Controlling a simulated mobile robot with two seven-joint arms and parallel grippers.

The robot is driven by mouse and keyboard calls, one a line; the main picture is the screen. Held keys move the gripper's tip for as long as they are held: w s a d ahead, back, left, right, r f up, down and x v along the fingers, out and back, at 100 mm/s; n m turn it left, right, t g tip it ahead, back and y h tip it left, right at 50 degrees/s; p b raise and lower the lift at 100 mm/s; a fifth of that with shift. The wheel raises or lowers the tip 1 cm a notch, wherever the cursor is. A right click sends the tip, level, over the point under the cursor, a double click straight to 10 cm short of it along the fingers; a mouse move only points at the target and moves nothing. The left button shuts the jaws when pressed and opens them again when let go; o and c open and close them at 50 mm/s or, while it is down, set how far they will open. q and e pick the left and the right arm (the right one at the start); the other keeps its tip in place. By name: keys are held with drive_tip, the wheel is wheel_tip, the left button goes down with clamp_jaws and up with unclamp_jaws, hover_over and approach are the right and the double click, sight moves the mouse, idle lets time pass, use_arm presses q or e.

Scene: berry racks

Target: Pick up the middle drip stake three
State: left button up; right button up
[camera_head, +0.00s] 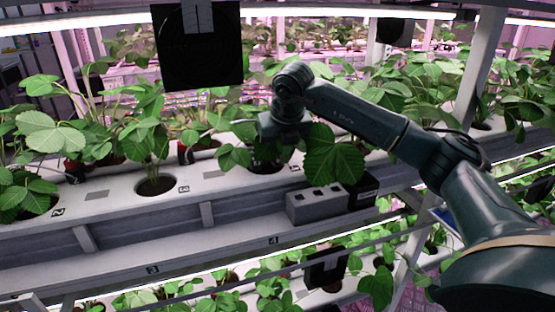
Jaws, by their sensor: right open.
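The shelf marker 3 (183,188) lies on the white trough (215,190), right of a round planting hole (155,186) with a leafy plant. A small black upright piece (185,156) stands behind that hole; I cannot tell whether it is a drip stake. My right gripper (284,138) points down over the trough, right of the marker, above and behind the plant in the adjacent hole (265,168). It is open, and its fingertips are partly lost among leaves. No drip stake shows clearly in it. My left gripper is not in view.
A black square panel (200,50) hangs above. Plants crowd the rack, and a slanted post (478,70) stands at right.

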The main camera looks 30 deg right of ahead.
drive_tip(key=shift+c, duration=0.2)
drive_tip(key=c, duration=1)
drive_tip(key=shift+r, duration=0.1)
